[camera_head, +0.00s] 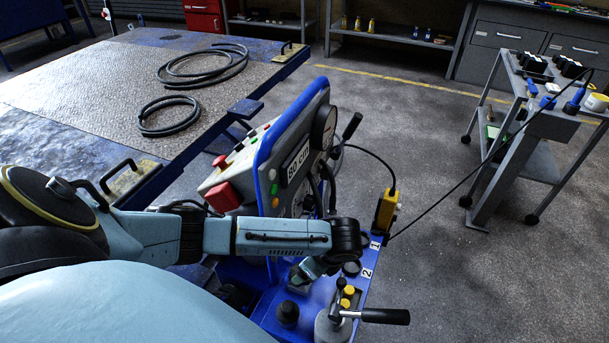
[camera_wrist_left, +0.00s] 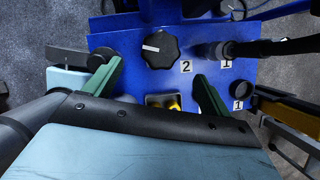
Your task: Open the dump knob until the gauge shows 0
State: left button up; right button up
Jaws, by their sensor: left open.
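In the left wrist view a black fluted knob (camera_wrist_left: 160,49) with a white pointer mark facing left sits on a blue plate (camera_wrist_left: 215,68), beside a label 2. Whether this is the dump knob, I cannot tell. My left gripper (camera_wrist_left: 157,72) is open and empty; its green fingers stand on either side, below the knob and apart from it. In the head view this gripper (camera_head: 304,272) is low over the blue trolley top, partly hidden by its wrist. The round gauge (camera_head: 324,127) is on the upright panel, seen nearly edge-on; its reading is unreadable.
A black-handled lever (camera_head: 384,316), yellow caps (camera_head: 348,291) and a yellow pendant (camera_head: 387,210) crowd the trolley top. The blue-edged panel (camera_head: 290,140) rises beside my forearm. A cable runs to a grey cart (camera_head: 545,125). The floor between is clear.

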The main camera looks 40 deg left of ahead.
pick_arm(q)
jog(key=b+x, duration=0.1)
jog(key=x, duration=0.6)
jog(key=shift+f+b, duration=0.15)
jog(key=shift+b, duration=0.2)
jog(key=shift+w+a+f, duration=0.1)
jog(key=shift+f, duration=0.1)
pick_arm(e)
jog(key=shift+w+f, duration=1.05)
jog(key=shift+w, duration=0.05)
pick_arm(q)
jog(key=shift+c, duration=0.4)
pick_arm(e)
jog(key=shift+s, duration=0.15)
pick_arm(q)
jog(key=c, duration=0.9)
pick_arm(e)
jog(key=shift+s+d, duration=0.15)
jog(key=shift+d, duration=0.05)
jog(key=shift+r, duration=0.2)
